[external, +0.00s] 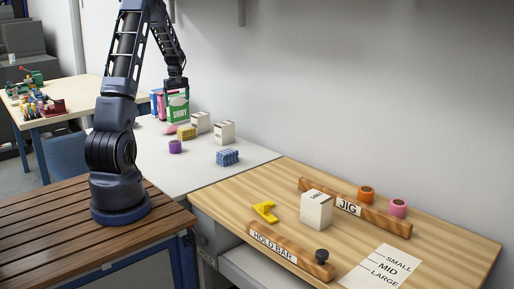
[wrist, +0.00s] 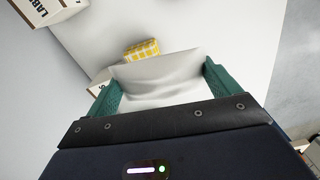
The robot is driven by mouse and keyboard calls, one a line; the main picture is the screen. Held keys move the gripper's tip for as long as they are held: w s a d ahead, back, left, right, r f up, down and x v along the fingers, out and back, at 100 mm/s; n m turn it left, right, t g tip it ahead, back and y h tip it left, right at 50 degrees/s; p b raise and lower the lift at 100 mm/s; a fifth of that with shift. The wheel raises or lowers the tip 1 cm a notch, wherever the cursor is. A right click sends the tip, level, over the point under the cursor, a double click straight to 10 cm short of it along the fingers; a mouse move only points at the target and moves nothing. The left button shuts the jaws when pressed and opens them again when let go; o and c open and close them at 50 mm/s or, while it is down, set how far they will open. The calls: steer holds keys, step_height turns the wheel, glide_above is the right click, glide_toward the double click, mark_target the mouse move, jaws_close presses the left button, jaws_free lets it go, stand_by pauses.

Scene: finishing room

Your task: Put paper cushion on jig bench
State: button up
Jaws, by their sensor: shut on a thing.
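My gripper (wrist: 162,80) is shut on a white, crumpled paper cushion (wrist: 160,75), which spans the space between its teal fingers in the wrist view. In the external view my gripper (external: 177,88) is raised over the back of the white table, in front of a green box with white lettering. The cushion is hard to make out there. The jig bench (external: 455,238) is the light wooden bench at the right, apart from my gripper. It bears a bar marked JIG (external: 380,219) and a bar marked HOLD BAR (external: 290,256).
A white carton (external: 316,210), a yellow piece (external: 264,212), orange (external: 366,194) and pink (external: 398,208) rolls and a size card (external: 382,268) occupy the bench. The white table (external: 200,172) holds cartons, a blue checked block (external: 228,157) and a yellow checked block (wrist: 142,50).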

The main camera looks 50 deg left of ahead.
steer(key=w+d+f+m, duration=0.1)
steer(key=w+d, duration=0.5)
steer(key=d, duration=0.5)
steer(key=w+d+m, duration=0.2)
steer(key=w+d, duration=0.4)
steer(key=d, duration=0.4)
steer(key=w+d+f+m, duration=0.1)
steer(key=w+d, duration=0.5)
steer(key=d, duration=0.5)
steer(key=w+d+m, duration=0.3)
steer(key=d+m, duration=0.2)
steer(key=d, duration=3.4)
steer(key=m, duration=0.8)
glide_above(385, 276)
step_height(385, 276, down, 12)
steer(key=shift+f, duration=2.45)
steer(key=shift+f, duration=0.15)
